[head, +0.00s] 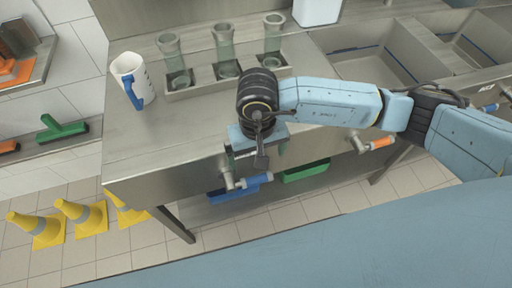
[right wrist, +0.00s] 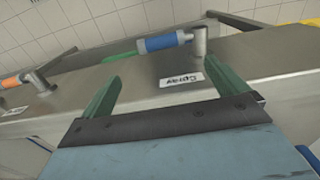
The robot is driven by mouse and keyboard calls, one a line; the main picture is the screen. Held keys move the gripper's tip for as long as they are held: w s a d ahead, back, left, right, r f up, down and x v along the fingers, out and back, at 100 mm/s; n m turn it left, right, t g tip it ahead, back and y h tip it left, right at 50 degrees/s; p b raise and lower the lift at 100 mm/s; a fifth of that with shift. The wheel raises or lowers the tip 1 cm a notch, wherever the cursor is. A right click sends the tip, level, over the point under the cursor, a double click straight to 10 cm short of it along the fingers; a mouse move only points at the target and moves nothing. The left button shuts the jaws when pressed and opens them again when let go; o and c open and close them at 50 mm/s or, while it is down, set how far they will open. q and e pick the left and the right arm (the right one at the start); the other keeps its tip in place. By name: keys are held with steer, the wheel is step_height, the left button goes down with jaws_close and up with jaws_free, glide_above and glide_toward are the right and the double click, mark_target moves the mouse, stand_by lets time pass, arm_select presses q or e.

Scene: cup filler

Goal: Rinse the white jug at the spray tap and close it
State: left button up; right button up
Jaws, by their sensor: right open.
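The white jug (head: 127,78) with a blue handle stands upright on the steel counter at the left, apart from my gripper. A tap with a blue lever (head: 256,180) sticks out from the counter's front, just below my right gripper (head: 258,156). The blue-lever tap also shows in the right wrist view (right wrist: 166,42), beyond the fingertips. My right gripper (right wrist: 166,82) is open and empty, with its green fingers spread. I cannot tell which tap is the spray tap. My left gripper is in neither view.
A rack (head: 205,85) with several glasses stands on the steel counter (head: 140,150). An orange-lever tap (head: 380,142) is to the right, below my arm. Sinks (head: 370,67) are at the back right. Yellow cones (head: 45,228) stand on the floor at the left.

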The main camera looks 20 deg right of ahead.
mark_target(257, 176)
step_height(257, 176, down, 11)
steer(key=shift+f, duration=0.1)
stand_by(0.3)
steer(key=c, duration=1.1)
